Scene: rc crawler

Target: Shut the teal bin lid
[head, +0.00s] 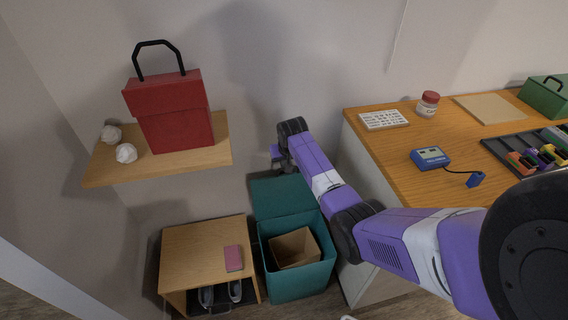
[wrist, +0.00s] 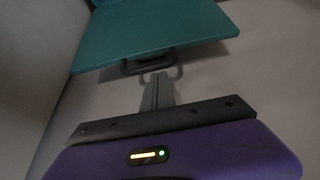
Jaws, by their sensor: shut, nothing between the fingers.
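The teal bin (head: 302,283) stands on the floor between a low wooden cabinet and the desk. Its lid (head: 281,194) is open, raised at the back of the bin near the wall. In the wrist view the lid (wrist: 155,32) fills the top, with a dark loop handle (wrist: 136,69) at its near edge. My gripper (head: 277,153) is above the lid in the head view, with its fingertips not clear there. In the wrist view my gripper (wrist: 160,78) is shut and empty, its tips close to the handle. I cannot tell whether they touch it.
An open brown box (head: 294,247) sits inside the bin. A wooden shelf (head: 215,151) with a red box (head: 174,118) is at the left. The low cabinet (head: 202,250) carries a pink block (head: 233,258). The desk (head: 392,152) is right of the bin, below my arm.

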